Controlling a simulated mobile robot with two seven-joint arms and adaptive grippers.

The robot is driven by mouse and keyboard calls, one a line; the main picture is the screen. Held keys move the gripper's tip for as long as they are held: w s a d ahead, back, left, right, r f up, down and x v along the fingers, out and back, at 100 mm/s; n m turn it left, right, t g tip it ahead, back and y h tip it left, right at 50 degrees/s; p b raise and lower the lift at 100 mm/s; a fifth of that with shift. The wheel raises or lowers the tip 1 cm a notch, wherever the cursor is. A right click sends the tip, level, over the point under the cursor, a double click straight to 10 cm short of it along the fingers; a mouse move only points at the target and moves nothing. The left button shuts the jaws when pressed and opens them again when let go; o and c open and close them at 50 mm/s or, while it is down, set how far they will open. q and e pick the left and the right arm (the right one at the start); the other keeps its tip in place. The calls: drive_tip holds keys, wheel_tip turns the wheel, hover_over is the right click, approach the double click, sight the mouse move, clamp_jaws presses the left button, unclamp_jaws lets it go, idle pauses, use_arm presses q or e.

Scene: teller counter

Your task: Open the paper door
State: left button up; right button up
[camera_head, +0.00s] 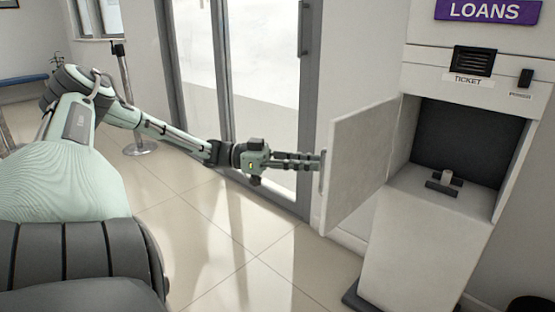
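The paper door (362,160) is a pale grey panel on the front of the white ticket machine (425,230). It stands swung wide open to the left, hinged beside the dark compartment (460,150). A slim vertical handle (322,178) sits at its outer edge. My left gripper (318,160) reaches in from the left, its two fingers close together at the handle. It looks shut on the handle, though the fingertips' contact is small in view. Inside the compartment a small dark holder with a pale roll (446,182) rests on the floor. My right gripper is not in view.
A glass door (265,80) with a grey frame stands behind my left arm. A stanchion post (125,90) stands at the back left, near a blue bench (24,79). The tiled floor (225,240) in front of the machine is clear. A purple LOANS sign (490,11) hangs above.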

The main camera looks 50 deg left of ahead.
use_arm(q)
drive_tip(key=v, duration=0.8)
drive_tip(key=shift+s+a, duration=0.2)
drive_tip(key=shift+s, duration=0.05)
